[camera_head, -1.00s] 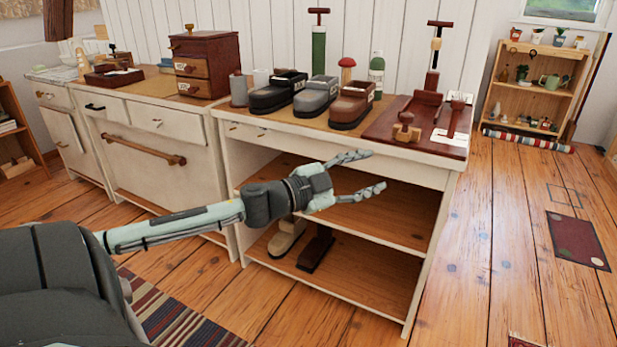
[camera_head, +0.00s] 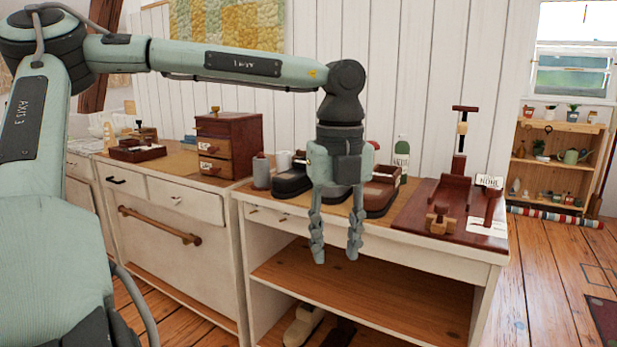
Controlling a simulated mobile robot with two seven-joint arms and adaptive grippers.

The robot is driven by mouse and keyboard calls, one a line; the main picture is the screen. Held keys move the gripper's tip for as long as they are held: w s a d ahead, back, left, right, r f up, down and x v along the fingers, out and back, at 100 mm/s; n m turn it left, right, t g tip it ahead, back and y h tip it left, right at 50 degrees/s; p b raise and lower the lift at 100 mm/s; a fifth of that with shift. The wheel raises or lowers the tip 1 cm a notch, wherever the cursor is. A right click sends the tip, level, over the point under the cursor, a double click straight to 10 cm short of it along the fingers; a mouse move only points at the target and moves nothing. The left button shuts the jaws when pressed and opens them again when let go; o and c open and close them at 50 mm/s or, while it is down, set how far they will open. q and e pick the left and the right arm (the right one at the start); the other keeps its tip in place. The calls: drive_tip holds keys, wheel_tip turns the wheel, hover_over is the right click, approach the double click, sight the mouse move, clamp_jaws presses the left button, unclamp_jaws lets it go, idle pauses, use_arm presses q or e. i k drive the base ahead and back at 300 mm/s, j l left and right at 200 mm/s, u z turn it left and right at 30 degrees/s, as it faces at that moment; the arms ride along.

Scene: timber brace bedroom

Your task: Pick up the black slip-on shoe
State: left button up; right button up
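The black slip-on shoe (camera_head: 290,184) stands on the worktop, the leftmost of a row of shoes. Its right side is partly hidden by my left gripper. My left gripper (camera_head: 336,256) points straight down and is open and empty, its two fingers spread apart. In the picture its fingers hang to the right of the black shoe, across the grey shoe and the worktop's front edge. I cannot tell how far in front of the worktop they are. A brown shoe (camera_head: 382,196) shows just right of the gripper. My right gripper is not in view.
A grey jar (camera_head: 261,173) stands close left of the black shoe, with a small wooden drawer box (camera_head: 230,146) farther left. A dark red board with tools (camera_head: 437,205) lies to the right. The cabinet (camera_head: 375,242) has open shelves below, with pale footwear (camera_head: 303,325) at the bottom.

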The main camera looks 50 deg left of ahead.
sight(292, 183)
drive_tip(key=j+z, duration=0.2)
drive_tip(key=j, duration=0.35)
drive_tip(key=j+z, duration=0.15)
drive_tip(key=j, duration=0.4)
drive_tip(key=j+z, duration=0.2)
drive_tip(key=j, duration=0.4)
drive_tip(key=j+z, duration=0.15)
drive_tip(key=j, duration=0.4)
drive_tip(key=k+j+z, duration=0.2)
drive_tip(key=j, duration=0.35)
drive_tip(key=j+z, duration=0.2)
drive_tip(key=j, duration=0.35)
drive_tip(key=k+j+z, duration=0.15)
drive_tip(key=j, duration=0.35)
drive_tip(key=k+j+z, duration=0.2)
drive_tip(key=j, duration=0.3)
